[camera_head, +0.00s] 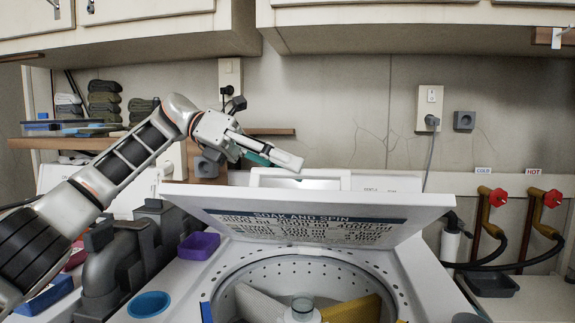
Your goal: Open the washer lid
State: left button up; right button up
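The white washer lid (310,209) is raised and tilted over the tub. Its underside faces me, with a dark "SOAK AND SPIN" label and printed text. Below it the round washer tub (290,267) is uncovered, with a perforated rim and a central post. My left gripper (284,160) is above and behind the lid's upper edge, near the back panel, pointing right and down. One pale finger and a teal part show; the gap between the fingers is not clear. I cannot tell whether the gripper touches the lid. My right gripper is not in view.
A purple container (199,245) and a blue bowl (149,304) are left of the tub. Wall cabinets (370,28) hang above. Red-handled taps (497,197) and hoses are at the right. A shelf (70,142) with folded cloths is at the left.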

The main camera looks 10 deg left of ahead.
pick_arm(q)
jog(key=shift+s, duration=0.1)
jog(key=v, duration=0.7)
jog(key=shift+a, duration=0.2)
dwell(0.3)
